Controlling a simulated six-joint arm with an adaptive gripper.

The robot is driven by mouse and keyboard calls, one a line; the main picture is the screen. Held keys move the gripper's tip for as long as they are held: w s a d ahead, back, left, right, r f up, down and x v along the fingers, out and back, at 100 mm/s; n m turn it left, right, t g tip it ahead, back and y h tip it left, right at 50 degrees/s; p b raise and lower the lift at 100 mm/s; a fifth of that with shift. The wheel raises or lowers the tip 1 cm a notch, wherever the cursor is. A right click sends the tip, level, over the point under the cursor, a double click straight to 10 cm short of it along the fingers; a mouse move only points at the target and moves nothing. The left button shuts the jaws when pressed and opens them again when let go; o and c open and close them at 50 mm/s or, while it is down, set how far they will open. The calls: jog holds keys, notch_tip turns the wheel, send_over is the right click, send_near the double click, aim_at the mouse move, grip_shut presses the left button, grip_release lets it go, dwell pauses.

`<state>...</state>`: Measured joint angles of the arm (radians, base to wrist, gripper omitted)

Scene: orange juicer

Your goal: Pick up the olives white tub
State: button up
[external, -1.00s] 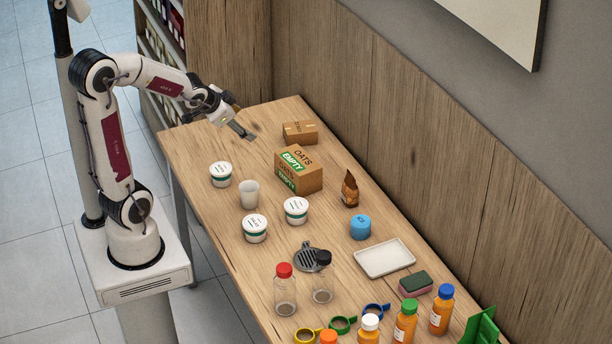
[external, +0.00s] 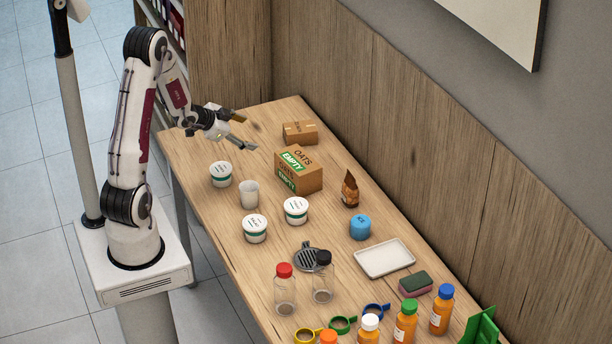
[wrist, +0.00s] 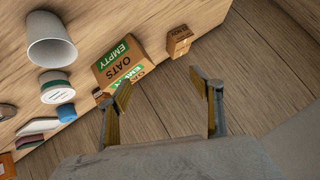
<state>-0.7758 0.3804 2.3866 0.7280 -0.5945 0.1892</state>
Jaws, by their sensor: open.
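Three white tubs with green bands stand upright on the table in the external view: one at the left (external: 220,174), one nearer the front (external: 255,228) and one to its right (external: 296,210). Their lid print is too small for me to tell which holds olives. One white tub (wrist: 57,88) shows at the left of the wrist view. My gripper (external: 241,132) is open and empty above the far left end of the table, apart from all the tubs. Its two spread fingers also show in the wrist view (wrist: 165,98).
A white cup (external: 249,194) stands among the tubs. An oats box (external: 298,170) and a smaller carton (external: 300,133) stand to the right of my gripper. Bottles, a blue jar (external: 360,227) and a white tray (external: 385,258) crowd the near end.

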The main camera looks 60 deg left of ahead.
aim_at(221, 175)
jog(key=s+f+n+t, duration=0.1)
jog(key=s+f+t, duration=0.1)
jog(key=s+f, duration=0.1)
jog(key=s+a+f+n+t, duration=0.1)
jog(key=s+f+t, duration=0.2)
jog(key=s+f, duration=0.1)
jog(key=s+f+n+t+h, duration=0.1)
jog(key=s+f+n+t, duration=0.1)
jog(key=s+f, duration=0.2)
jog(key=shift+a+f+t, duration=0.15)
jog(key=shift+a+t, duration=0.25)
jog(key=shift+n+y, duration=0.4)
jog(key=shift+y, duration=0.4)
jog(key=shift+s+f, duration=1.75)
jog(key=shift+s, duration=0.3)
jog(key=shift+w, duration=0.1)
jog(key=shift+w+a, duration=0.15)
jog(key=shift+w, duration=0.45)
jog(key=shift+w+a, duration=0.15)
jog(key=shift+w, duration=0.45)
jog(key=shift+w, duration=0.1)
